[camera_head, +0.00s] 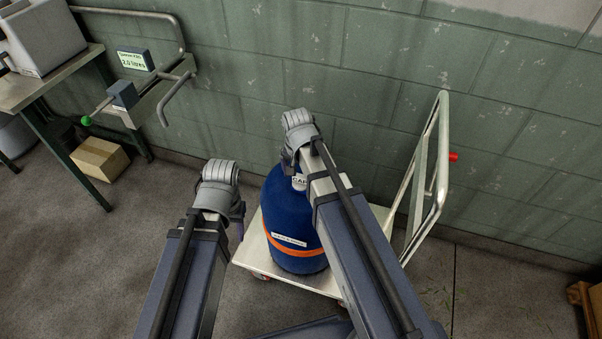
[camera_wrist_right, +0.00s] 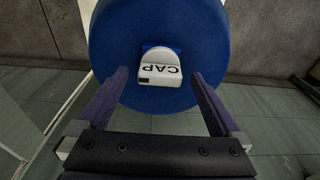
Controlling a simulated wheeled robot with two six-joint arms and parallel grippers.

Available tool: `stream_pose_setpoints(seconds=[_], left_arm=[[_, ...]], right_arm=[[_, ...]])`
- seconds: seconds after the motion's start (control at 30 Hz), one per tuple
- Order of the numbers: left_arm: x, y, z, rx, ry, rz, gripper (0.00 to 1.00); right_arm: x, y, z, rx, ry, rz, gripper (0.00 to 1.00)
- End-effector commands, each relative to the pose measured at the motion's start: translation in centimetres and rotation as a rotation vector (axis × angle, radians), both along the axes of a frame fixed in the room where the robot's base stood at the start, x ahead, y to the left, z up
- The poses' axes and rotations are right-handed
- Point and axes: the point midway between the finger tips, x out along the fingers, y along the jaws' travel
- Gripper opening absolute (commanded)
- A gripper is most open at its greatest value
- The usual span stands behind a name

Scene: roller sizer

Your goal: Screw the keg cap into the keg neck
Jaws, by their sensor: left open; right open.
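The blue keg (camera_head: 287,220) stands upright, with an orange band and a white label low on its side. The white keg cap (camera_head: 299,183), marked CAP, shows at the keg's top, partly hidden by my right arm. In the right wrist view the cap (camera_wrist_right: 160,72) sits over the blue keg top (camera_wrist_right: 112,40), with a small blue piece behind it. I cannot tell how deep it sits in the neck, which is hidden. My right gripper (camera_wrist_right: 160,82) is open, one finger on each side of the cap, apart from it. My left gripper (camera_head: 237,215) is open and empty, left of the keg.
The keg stands on a pale trolley (camera_head: 252,252) with a tall handle (camera_head: 440,150) on the right. A bench (camera_head: 60,80) with a grey machine and a cardboard box (camera_head: 100,158) are at the left. A green block wall (camera_head: 380,60) stands close behind.

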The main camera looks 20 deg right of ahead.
Motion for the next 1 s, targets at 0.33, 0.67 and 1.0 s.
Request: stream_pose_setpoints(seconds=[0.33,0.67,1.0], left_arm=[[0.0,0.0,5.1,0.000,0.000,0.001,0.50],[0.0,0.0,5.5,0.000,0.000,0.001,0.50],[0.0,0.0,5.5,0.000,0.000,0.001,0.50]], right_arm=[[-0.5,0.3,5.1,0.000,0.000,0.000,1.00],[-0.6,0.4,5.5,0.000,0.000,0.000,1.00],[-0.6,0.4,5.5,0.000,0.000,0.000,1.00]])
